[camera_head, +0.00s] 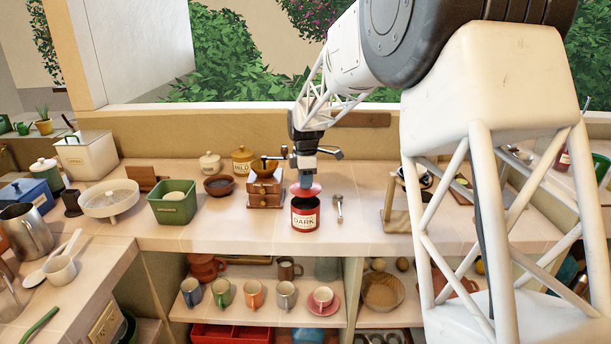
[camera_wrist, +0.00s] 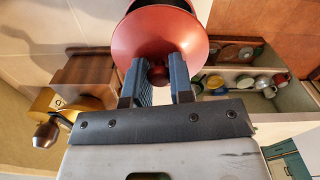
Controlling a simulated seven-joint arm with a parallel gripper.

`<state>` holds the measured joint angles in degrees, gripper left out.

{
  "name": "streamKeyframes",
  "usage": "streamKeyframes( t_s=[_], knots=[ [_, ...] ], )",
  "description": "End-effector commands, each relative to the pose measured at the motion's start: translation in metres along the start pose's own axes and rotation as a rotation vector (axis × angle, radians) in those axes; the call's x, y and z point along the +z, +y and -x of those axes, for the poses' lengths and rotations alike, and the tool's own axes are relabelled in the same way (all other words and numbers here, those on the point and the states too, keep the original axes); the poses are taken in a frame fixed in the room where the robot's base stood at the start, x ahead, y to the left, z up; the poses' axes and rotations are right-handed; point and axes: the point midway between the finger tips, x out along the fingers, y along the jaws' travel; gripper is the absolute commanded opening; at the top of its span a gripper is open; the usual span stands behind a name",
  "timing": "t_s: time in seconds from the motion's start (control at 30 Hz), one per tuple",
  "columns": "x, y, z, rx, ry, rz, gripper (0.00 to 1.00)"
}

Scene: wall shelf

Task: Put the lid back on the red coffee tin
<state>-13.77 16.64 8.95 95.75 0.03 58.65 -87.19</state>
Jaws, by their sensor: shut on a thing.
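The red coffee tin (camera_head: 305,218), labelled DARK, stands upright on the counter, its dark open top showing. The red lid (camera_head: 305,190) is just above the tin's mouth in the head view, with a small dark gap between them. My gripper (camera_head: 306,180) points down over the tin. In the wrist view my gripper (camera_wrist: 158,82) is shut on the knob of the lid (camera_wrist: 150,38), a wide red disc. The lid hides most of what lies beyond it there; a dark patch shows past its edge.
A wooden coffee grinder (camera_head: 265,188) stands close left of the tin, and a spoon (camera_head: 339,208) lies to its right. A green box (camera_head: 173,203) and brown bowl (camera_head: 219,186) are farther left. A wooden stand (camera_head: 396,215) is at right. Cups fill the shelf below.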

Motion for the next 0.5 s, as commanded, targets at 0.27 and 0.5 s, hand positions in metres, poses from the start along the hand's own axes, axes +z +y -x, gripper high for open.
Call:
streamKeyframes(
  t_s=[0.27, 0.5],
  knots=[
    [0.000, 0.000, -0.019, 0.000, 0.000, 0.000, 0.00],
    [0.000, 0.000, -0.031, -0.001, 0.000, 0.000, 0.00]
  ],
)
